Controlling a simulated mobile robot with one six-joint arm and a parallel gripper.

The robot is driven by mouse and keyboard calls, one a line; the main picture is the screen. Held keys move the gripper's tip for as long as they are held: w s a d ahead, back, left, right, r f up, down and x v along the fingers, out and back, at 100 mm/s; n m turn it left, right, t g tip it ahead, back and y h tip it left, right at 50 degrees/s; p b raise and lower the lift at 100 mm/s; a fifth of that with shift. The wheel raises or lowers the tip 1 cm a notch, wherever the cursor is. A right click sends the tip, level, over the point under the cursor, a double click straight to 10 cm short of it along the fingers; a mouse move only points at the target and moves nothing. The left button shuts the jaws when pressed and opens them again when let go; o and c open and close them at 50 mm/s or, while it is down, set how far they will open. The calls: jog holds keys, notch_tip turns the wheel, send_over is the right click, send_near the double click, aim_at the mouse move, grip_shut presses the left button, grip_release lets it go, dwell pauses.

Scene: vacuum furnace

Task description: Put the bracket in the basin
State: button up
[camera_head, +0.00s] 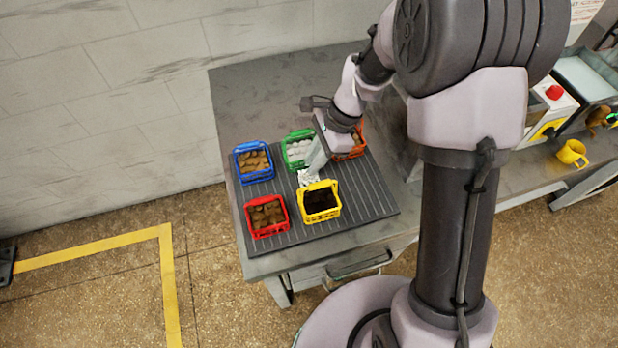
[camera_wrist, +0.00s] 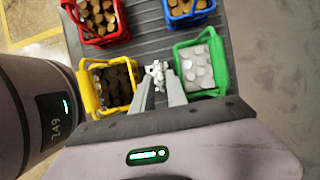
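A small silvery-white piece (camera_head: 308,177), which looks like the bracket, is among the crates on the ribbed dark mat. It also shows at my fingertips in the wrist view (camera_wrist: 157,72). My gripper (camera_wrist: 159,80) points down at it, with one finger on each side. Whether the fingers press on it, and whether it touches the mat, I cannot tell. I cannot make out a clear basin; a grey, shallow, tray-like thing (camera_head: 585,78) at the far right of the head view may be it.
Around the piece stand yellow (camera_head: 320,203), red (camera_head: 266,217), blue (camera_head: 253,163), green (camera_head: 297,149) and orange (camera_head: 352,146) crates holding small pieces. To the right are a red-button box (camera_head: 553,105) and a yellow mug (camera_head: 572,153). The mat's right part is clear.

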jog(key=b+x, duration=0.1)
jog(key=x, duration=0.3)
grip_shut()
dwell(1.2)
